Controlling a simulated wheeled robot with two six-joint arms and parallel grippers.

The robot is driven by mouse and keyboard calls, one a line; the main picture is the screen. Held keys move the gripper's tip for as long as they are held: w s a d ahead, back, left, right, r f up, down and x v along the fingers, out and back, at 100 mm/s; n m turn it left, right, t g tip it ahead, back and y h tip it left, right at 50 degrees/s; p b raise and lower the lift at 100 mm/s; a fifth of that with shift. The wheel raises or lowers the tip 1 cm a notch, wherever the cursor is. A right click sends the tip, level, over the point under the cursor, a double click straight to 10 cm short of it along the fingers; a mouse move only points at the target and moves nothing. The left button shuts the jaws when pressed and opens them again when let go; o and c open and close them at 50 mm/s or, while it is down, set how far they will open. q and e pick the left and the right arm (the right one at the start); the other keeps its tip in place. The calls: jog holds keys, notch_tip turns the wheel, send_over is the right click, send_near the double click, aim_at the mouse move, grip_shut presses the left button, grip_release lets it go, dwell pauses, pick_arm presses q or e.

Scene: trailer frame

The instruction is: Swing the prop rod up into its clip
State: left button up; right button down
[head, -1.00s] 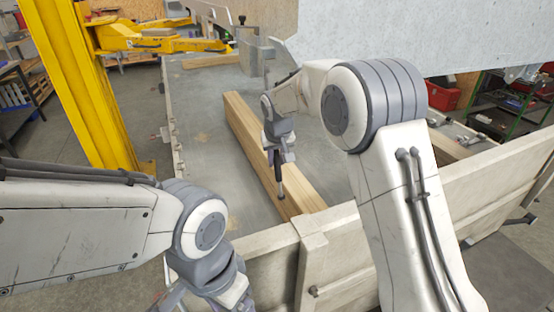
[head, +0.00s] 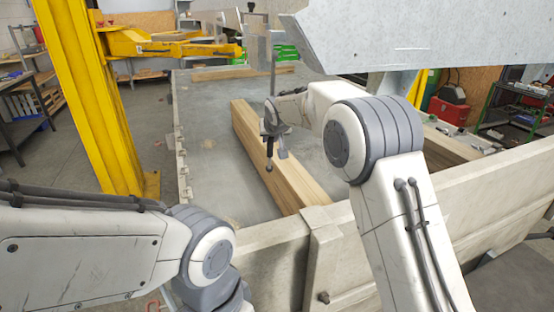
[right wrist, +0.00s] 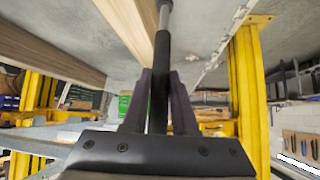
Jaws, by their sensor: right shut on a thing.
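The prop rod (head: 269,160) is a thin rod with a dark sleeve and a round knob at its lower end. My right gripper (head: 272,147) is shut on it above the knob, over the trailer bed. In the right wrist view the dark-sleeved part of the rod (right wrist: 160,82) runs between my right fingers, and a lighter metal length (right wrist: 164,30) continues beyond them. In the head view a grey upright length (head: 273,72) shows above my wrist. I cannot make out the clip. My left gripper is outside the head view.
Wooden beams (head: 275,165) lie on the grey trailer bed (head: 215,165). A large grey metal panel (head: 430,35) hangs over the right side. The pale side wall (head: 440,215) crosses the front. A yellow lift post (head: 85,110) stands at left.

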jog(key=shift+t, duration=0.9)
jog(key=w, duration=0.1)
jog(key=w+a+b, duration=0.1)
jog(key=w+r+b, duration=0.1)
jog(key=w, duration=0.1)
jog(key=shift+a, duration=0.15)
